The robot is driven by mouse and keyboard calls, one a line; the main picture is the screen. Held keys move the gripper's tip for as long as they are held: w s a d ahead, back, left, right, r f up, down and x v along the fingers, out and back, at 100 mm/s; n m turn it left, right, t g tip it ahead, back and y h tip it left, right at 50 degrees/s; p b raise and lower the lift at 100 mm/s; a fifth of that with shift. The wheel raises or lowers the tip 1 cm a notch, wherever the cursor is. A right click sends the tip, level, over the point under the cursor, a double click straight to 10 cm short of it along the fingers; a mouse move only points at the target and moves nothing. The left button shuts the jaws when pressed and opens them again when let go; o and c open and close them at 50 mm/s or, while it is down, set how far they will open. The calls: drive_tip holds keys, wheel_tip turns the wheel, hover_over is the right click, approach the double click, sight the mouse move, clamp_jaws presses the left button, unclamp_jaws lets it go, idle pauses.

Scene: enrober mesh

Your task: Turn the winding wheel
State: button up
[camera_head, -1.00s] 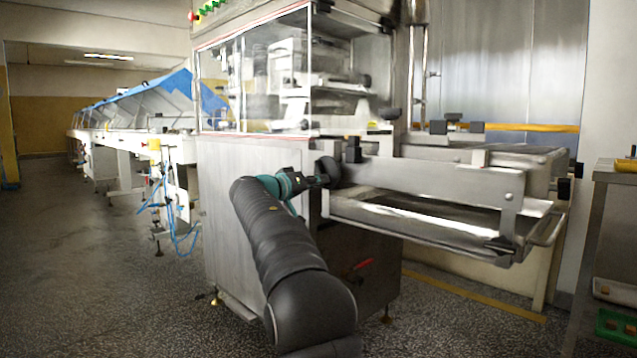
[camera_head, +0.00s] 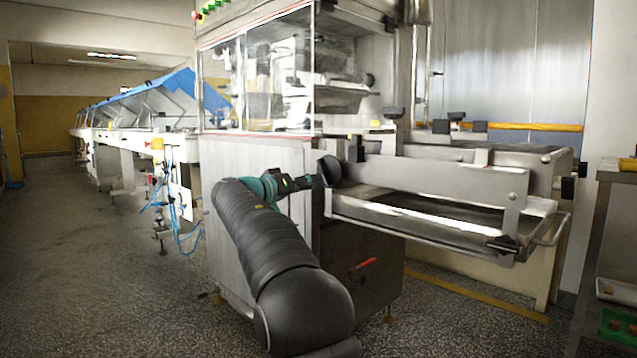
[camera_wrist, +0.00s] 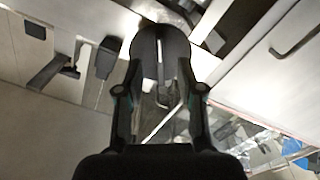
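The winding wheel is a black round disc (camera_head: 329,171) on the near side of the steel machine, left of the long steel side plate. In the wrist view the wheel (camera_wrist: 160,45) is a dark disc with a pale slot, straight ahead of the fingers. My gripper (camera_head: 314,181) is just left of the wheel, pointing at it. In the wrist view my gripper (camera_wrist: 160,68) has its two fingers apart, one toward each side of the wheel, with a visible gap between them. I cannot tell whether the fingertips touch the rim.
A black knob (camera_head: 356,150) stands just right of the wheel. The glazed machine cabinet (camera_head: 255,85) rises behind my arm. A steel tray frame (camera_head: 440,225) juts out to the right. A side table (camera_head: 612,178) is at the right edge. Open floor (camera_head: 90,260) lies to the left.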

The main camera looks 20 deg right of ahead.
drive_tip(key=v, duration=0.7)
idle(0.4)
